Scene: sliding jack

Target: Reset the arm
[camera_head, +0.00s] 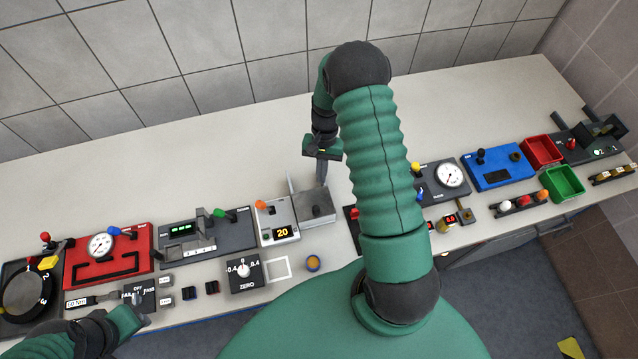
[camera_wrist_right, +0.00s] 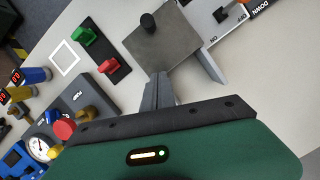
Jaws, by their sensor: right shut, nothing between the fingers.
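My right arm reaches over the bench, and its gripper (camera_head: 321,176) points down above the back of the sliding jack. The right gripper is shut and empty; its fingers also show in the right wrist view (camera_wrist_right: 159,90). The jack's grey metal block (camera_head: 317,210) has a black knob on top and an upright grey plate at its left. In the right wrist view the block (camera_wrist_right: 163,52) lies just beyond the fingertips, and I cannot tell whether they touch. My left gripper (camera_head: 143,311) is at the lower left, and its fingers are too unclear to judge.
A device with a yellow "20" display (camera_head: 279,222) stands left of the jack. A red gauge panel (camera_head: 125,262) is farther left. A blue box (camera_head: 498,172), a red bin (camera_head: 541,151) and a green bin (camera_head: 562,184) are at right. The bench's back strip (camera_head: 220,165) is clear.

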